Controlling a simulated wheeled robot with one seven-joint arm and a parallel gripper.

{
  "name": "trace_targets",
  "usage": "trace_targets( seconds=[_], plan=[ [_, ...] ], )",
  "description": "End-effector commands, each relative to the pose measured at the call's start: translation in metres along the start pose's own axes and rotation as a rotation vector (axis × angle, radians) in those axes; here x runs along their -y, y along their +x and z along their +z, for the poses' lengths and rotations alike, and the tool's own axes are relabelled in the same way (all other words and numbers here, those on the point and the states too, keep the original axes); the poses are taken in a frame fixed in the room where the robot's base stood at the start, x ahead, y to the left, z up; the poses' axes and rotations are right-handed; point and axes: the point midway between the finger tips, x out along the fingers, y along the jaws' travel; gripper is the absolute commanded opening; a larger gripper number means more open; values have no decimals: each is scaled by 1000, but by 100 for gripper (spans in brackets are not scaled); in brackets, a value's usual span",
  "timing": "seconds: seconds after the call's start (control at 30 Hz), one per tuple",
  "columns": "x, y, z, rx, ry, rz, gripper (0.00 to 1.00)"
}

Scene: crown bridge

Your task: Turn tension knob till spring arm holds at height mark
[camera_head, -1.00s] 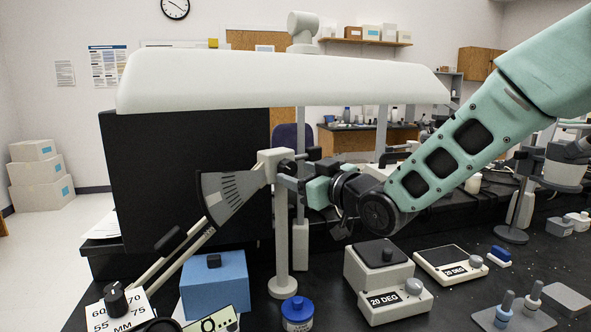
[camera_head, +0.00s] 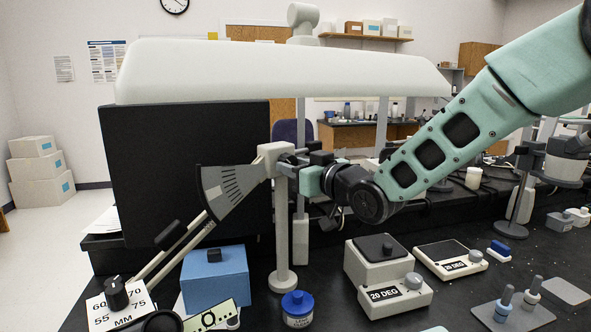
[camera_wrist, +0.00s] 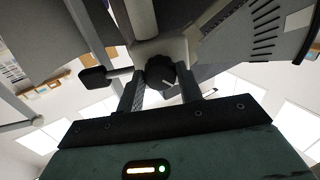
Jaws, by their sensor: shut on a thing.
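The spring arm (camera_head: 178,247) is a pale double bar that slopes down to the left from a grey fan-shaped scale plate (camera_head: 227,188) with dark graduation marks. The plate joins a head on top of a pale upright post (camera_head: 281,235). My gripper (camera_head: 297,170) reaches the right side of this head, fingers pointing left. In the wrist view my gripper (camera_wrist: 170,92) is shut on the black tension knob (camera_wrist: 160,72), which has a light pointer line. The scale plate also shows in the wrist view (camera_wrist: 265,30). In the head view the knob is hidden by the fingers.
A blue block (camera_head: 214,280), a blue-capped jar (camera_head: 297,308) and a 20 DEG device (camera_head: 388,280) stand below. A dial card marked in MM (camera_head: 122,305) lies at lower left.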

Motion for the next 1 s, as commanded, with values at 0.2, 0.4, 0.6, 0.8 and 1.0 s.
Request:
trace_targets(
  seconds=[0.2, 0.4, 0.6, 0.8, 1.0],
  plan=[
    [-1, 0, 1, -1, 239, 2, 13],
    [0, 0, 0, -1, 308, 0, 13],
    [1, 0, 0, 0, 306, 0, 13],
    [1, 0, 0, 0, 305, 0, 58],
    [0, -1, 0, 0, 304, 0, 58]
  ],
)
